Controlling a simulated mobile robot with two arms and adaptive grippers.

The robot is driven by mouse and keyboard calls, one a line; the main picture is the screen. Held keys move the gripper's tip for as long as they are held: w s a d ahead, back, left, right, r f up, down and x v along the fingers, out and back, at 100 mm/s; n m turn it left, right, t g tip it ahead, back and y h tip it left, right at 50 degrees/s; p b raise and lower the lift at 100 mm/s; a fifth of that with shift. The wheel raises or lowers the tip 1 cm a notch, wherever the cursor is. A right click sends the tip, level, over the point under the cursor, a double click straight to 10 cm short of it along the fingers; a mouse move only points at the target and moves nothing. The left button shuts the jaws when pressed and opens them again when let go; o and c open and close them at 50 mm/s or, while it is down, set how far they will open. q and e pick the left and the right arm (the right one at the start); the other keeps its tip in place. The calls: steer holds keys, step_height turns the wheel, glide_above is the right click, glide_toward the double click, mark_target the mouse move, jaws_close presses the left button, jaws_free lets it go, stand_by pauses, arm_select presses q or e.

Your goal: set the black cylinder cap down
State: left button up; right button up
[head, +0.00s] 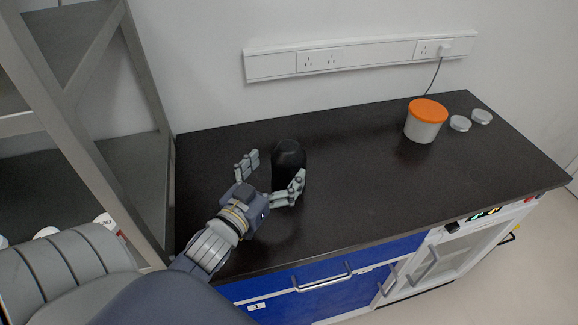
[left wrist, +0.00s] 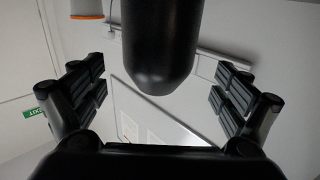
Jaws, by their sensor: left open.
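The black cylinder cap (head: 289,156) is upright with its rounded end up on the dark countertop (head: 350,190), toward its left side. Its lower part is partly hidden by a finger, so its contact with the counter is hard to see. My left gripper (head: 272,174) is open, with one finger on each side of the cap. In the left wrist view the cap (left wrist: 160,45) hangs into the picture between the spread fingers (left wrist: 160,88), with a clear gap on both sides. My right gripper is not in view.
A white tub with an orange lid (head: 427,112) and two small round lids (head: 460,123) stand at the back right. A grey metal frame (head: 140,80) rises at the left. A power strip (head: 345,58) runs along the wall. The middle of the counter is clear.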

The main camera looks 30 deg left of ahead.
mark_target(289, 155)
arm_select(q)
steer(key=shift+w+r, duration=0.15)
steer(key=shift+w, duration=0.45)
steer(key=w+p, duration=0.1)
steer(key=w, duration=0.3)
steer(key=c, duration=1.6)
steer(key=shift+c, duration=0.4)
